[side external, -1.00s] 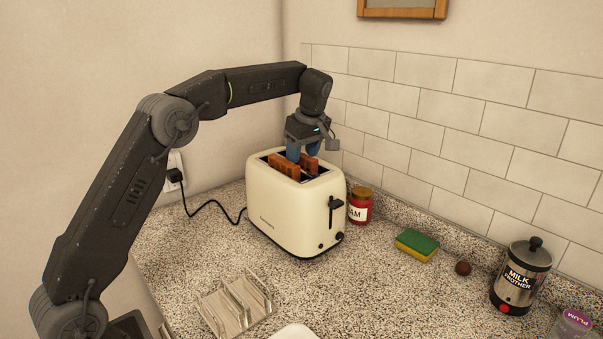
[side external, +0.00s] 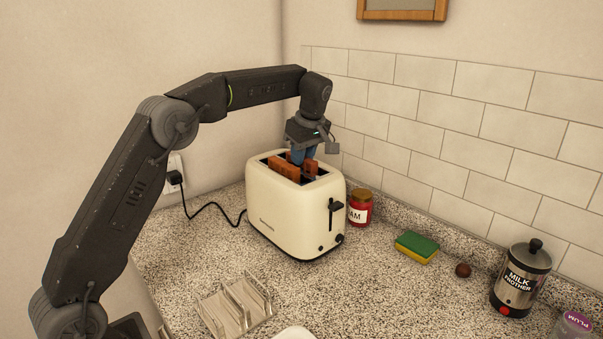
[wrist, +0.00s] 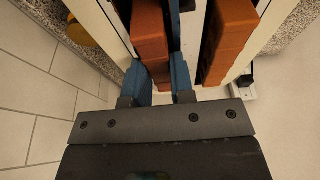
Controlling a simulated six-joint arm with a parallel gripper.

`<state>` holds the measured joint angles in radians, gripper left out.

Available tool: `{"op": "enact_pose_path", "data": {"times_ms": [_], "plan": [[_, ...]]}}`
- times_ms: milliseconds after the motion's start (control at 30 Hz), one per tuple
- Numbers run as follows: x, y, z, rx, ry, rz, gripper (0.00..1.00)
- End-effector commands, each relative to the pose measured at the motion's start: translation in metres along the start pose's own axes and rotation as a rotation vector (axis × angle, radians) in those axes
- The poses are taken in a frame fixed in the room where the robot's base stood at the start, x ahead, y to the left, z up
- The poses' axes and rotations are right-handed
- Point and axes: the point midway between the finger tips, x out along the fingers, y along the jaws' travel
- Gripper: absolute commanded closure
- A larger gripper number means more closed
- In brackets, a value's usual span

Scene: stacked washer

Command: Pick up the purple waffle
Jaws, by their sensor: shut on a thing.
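No purple waffle shows; the two waffles in view look orange-brown. Both stand upright in the slots of the cream toaster (side external: 285,215), their tops sticking out. The far-slot waffle (side external: 310,166) is the left one in the wrist view (wrist: 150,35). The near-slot waffle (side external: 283,168) is the right one in the wrist view (wrist: 228,40). My gripper (side external: 304,156), pointing down over the far slot, has its blue fingers shut on the far-slot waffle, one on each side, also in the wrist view (wrist: 160,80). The waffle's lower part is hidden in the slot.
A red jam jar (side external: 360,208) stands close behind the toaster. A metal rack (side external: 236,306) is in front. The tiled wall is behind.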

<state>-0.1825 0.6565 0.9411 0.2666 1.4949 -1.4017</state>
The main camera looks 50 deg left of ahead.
Motion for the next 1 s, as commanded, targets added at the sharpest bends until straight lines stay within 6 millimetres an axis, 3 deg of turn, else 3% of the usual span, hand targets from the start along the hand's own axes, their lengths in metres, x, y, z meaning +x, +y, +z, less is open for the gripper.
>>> {"op": "enact_pose_path", "data": {"times_ms": [367,700,1000], "plan": [[-0.013,0.001,-0.004,-0.001,0.001,0.002,1.00],[-0.057,0.001,-0.016,0.000,0.001,0.002,1.00],[-0.083,0.002,-0.023,0.000,0.001,-0.001,1.00]]}}
